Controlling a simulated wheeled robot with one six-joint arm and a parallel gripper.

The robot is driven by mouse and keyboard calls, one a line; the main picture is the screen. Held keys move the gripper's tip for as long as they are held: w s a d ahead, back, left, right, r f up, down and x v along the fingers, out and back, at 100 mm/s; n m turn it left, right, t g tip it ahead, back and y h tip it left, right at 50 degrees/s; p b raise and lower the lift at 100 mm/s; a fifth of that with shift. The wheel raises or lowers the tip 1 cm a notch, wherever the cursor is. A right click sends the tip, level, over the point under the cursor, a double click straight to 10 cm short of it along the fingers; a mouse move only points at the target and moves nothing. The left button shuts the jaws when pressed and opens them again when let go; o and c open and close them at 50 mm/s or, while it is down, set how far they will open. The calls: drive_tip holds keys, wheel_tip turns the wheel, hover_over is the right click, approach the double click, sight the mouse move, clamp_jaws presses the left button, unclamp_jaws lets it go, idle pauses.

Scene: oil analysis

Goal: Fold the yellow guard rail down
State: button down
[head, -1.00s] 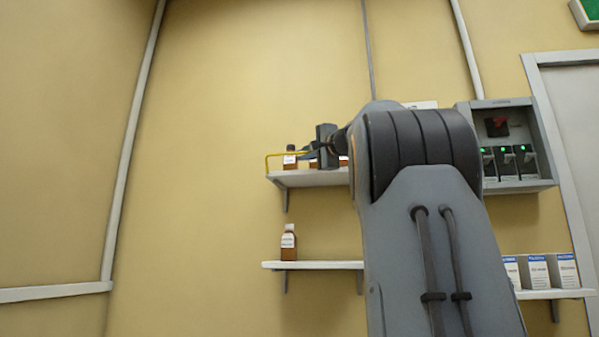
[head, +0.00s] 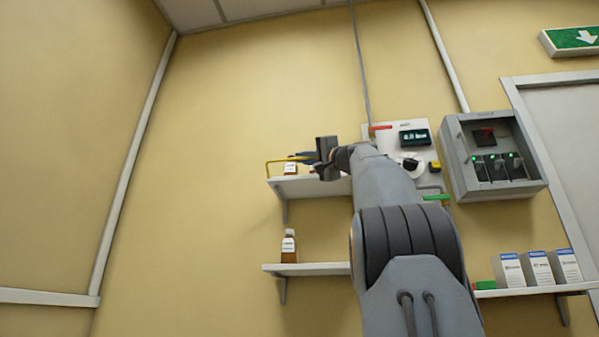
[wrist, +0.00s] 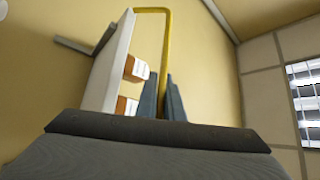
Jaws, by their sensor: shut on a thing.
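The yellow guard rail (head: 277,160) runs along the front and left end of the upper shelf (head: 300,187), and stands raised above the shelf board. In the wrist view the yellow guard rail (wrist: 152,60) runs from the far end straight towards my gripper (wrist: 162,98). My gripper (head: 300,158) is at the front of the shelf in the head view. Its fingers are shut on the rail's long bar. Part of the rail is hidden behind my fingers and wrist.
Another brown bottle (head: 289,246) stands on the lower shelf (head: 310,270). A wall panel with a display (head: 414,137), a grey switch box (head: 495,155) and white boxes (head: 537,268) are to the right.

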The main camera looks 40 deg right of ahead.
sight(303, 158)
drive_tip(key=n+y+b, duration=0.2)
drive_tip(key=n, duration=0.1)
drive_tip(key=s+a+f+n+t+y+b, duration=0.1)
drive_tip(key=n+y+b, duration=0.1)
drive_tip(key=n+b, duration=0.1)
drive_tip(key=f+n+t+y+b, duration=0.1)
drive_tip(key=n+y+b, duration=0.1)
drive_tip(key=y, duration=0.1)
drive_tip(key=shift+s+a+f+n, duration=0.2)
drive_tip(key=shift+s+a+n, duration=0.15)
drive_tip(key=shift+n, duration=0.05)
drive_tip(key=shift+s+a+n+y, duration=0.2)
drive_tip(key=shift+n+y, duration=0.7)
drive_tip(key=shift+y, duration=0.1)
drive_tip(key=c, duration=2)
unclamp_jaws()
drive_tip(key=shift+s+r, duration=0.1)
drive_tip(key=shift+s, duration=0.05)
drive_tip(key=shift+o, duration=0.5)
drive_tip(key=shift+b, duration=0.3)
